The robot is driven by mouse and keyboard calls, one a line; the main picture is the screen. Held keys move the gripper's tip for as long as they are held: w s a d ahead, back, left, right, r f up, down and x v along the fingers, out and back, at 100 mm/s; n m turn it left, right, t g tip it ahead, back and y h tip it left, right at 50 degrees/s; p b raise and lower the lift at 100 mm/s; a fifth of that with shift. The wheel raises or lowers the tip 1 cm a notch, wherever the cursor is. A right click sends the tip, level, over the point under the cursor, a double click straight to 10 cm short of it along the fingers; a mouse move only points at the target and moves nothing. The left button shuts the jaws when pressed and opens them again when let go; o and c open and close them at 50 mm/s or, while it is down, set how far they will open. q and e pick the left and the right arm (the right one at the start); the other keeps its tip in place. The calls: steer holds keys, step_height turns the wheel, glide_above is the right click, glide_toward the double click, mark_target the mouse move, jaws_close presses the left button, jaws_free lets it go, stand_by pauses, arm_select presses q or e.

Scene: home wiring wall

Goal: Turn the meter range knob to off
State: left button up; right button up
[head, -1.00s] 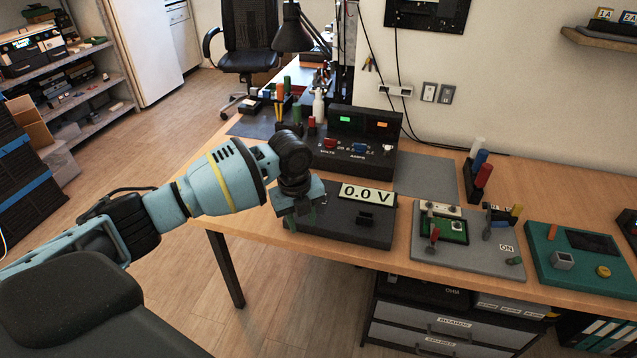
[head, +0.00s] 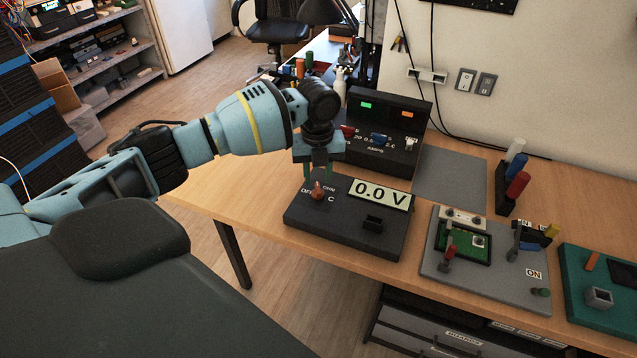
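The meter (head: 350,222) is a dark box near the front edge of the bench, with a display reading 0.0 V. Its red-orange range knob (head: 317,191) stands on the left part of the top face. Labels around it are partly readable, one seemingly OFF at its left; the exact setting is too small to tell. My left gripper (head: 318,178) points down just behind and above the knob, its two fingers apart with nothing seen between them. The knob shows in front of the fingers and looks clear of them. My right gripper is out of view.
A power supply (head: 388,130) with coloured knobs stands behind the meter. To the right are a grey board with switches (head: 480,275), a teal board (head: 600,315) and a rack of coloured cylinders (head: 510,185). Bare wood lies left of the meter.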

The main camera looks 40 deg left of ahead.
mark_target(318, 187)
arm_select(q)
steer(key=shift+f, duration=1.75)
jaws_close()
